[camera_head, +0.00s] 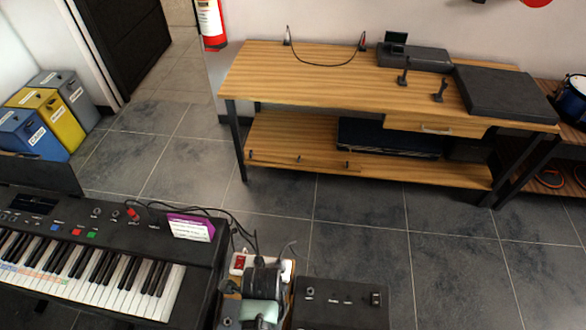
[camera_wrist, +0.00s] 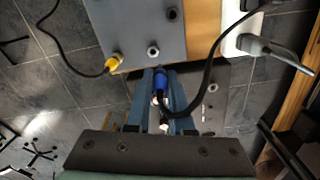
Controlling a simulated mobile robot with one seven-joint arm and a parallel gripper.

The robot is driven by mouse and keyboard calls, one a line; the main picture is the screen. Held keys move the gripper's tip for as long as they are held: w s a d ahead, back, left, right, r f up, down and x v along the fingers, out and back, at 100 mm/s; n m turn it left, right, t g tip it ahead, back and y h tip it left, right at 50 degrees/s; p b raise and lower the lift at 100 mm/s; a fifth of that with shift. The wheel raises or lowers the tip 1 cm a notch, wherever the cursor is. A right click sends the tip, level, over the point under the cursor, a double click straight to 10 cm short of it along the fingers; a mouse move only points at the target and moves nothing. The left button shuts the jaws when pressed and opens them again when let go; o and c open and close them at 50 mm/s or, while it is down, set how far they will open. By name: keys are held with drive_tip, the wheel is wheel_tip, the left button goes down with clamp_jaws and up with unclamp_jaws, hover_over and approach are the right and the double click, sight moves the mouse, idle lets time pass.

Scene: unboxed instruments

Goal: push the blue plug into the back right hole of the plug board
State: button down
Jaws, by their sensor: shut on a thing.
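My gripper (camera_wrist: 161,98) is shut on the blue plug (camera_wrist: 160,79) in the wrist view. The plug sits between the two fingers, with a black cable curving up to the right. A grey plate (camera_wrist: 135,25), seemingly the plug board, lies just beyond the plug. It shows two bare round sockets and a yellow plug (camera_wrist: 113,63) at its corner. The blue plug's tip appears close to the plate's edge; I cannot tell whether it touches. In the head view my gripper (camera_head: 262,288) is at the bottom, and the blue plug is hidden there.
A black box (camera_head: 340,305) with several sockets stands right of my gripper. A white power strip (camera_wrist: 240,38) with plugged cables lies beside the plate. A keyboard (camera_head: 90,260) is to the left. A wooden workbench (camera_head: 330,75) stands farther back, with open floor before it.

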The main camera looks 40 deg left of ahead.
drive_tip(key=f+b, duration=0.1)
drive_tip(key=b, duration=0.1)
drive_tip(key=s+f+b, duration=0.1)
drive_tip(key=f, duration=0.1)
drive_tip(key=f+b, duration=0.2)
drive_tip(key=shift+s+f+b, duration=0.25)
drive_tip(key=shift+b, duration=0.05)
drive_tip(key=shift+p, duration=0.85)
idle(1.8)
drive_tip(key=shift+a+f+b, duration=0.1)
drive_tip(key=shift+f+b, duration=0.7)
drive_tip(key=shift+f, duration=0.3)
idle(0.4)
drive_tip(key=c, duration=0.7)
unclamp_jaws()
drive_tip(key=shift+r, duration=0.15)
